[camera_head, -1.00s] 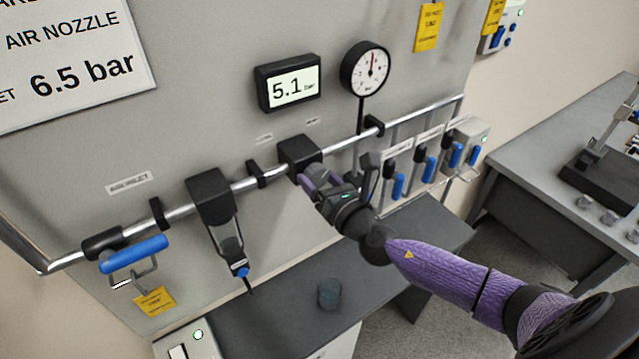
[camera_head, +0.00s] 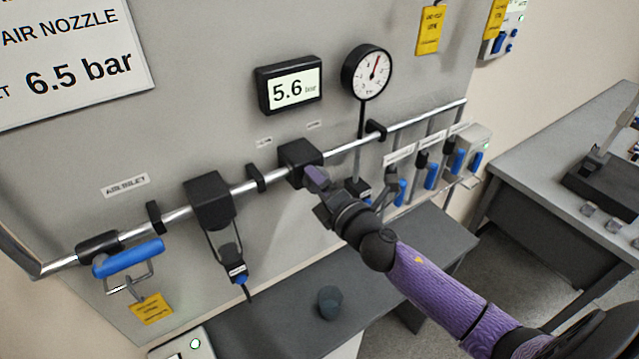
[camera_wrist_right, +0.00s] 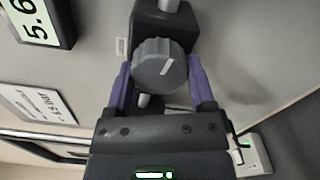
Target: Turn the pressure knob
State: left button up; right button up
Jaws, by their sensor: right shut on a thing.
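The grey ribbed pressure knob (camera_wrist_right: 160,64) has a white mark and sits on the front of the black regulator block (camera_head: 299,162) on the wall pipe. My right gripper (camera_head: 317,180) is shut on the knob, with a purple finger on each side of it in the right wrist view. In the head view the gripper hides the knob. The digital display (camera_head: 291,85) above reads 5.6 bar. The round gauge (camera_head: 367,72) beside it has a red needle pointing up, slightly right. The sign (camera_head: 75,60) at upper left reads 6.5 bar. My left gripper is out of view.
A blue-handled valve (camera_head: 128,258) and a black filter unit (camera_head: 210,203) are on the pipe to the left. Several blue levers (camera_head: 431,176) hang to the right. A grey bench (camera_head: 270,318) with a small dark cup (camera_head: 330,302) stands below.

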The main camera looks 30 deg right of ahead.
jog(key=shift+m, duration=1.9)
jog(key=o, duration=1.2)
jog(key=shift+s, duration=0.1)
jog(key=s, duration=0.6)
jog(key=s+b, duration=0.1)
jog(key=s, duration=0.2)
jog(key=shift+s+d, duration=0.35)
jog(key=shift+d, duration=0.05)
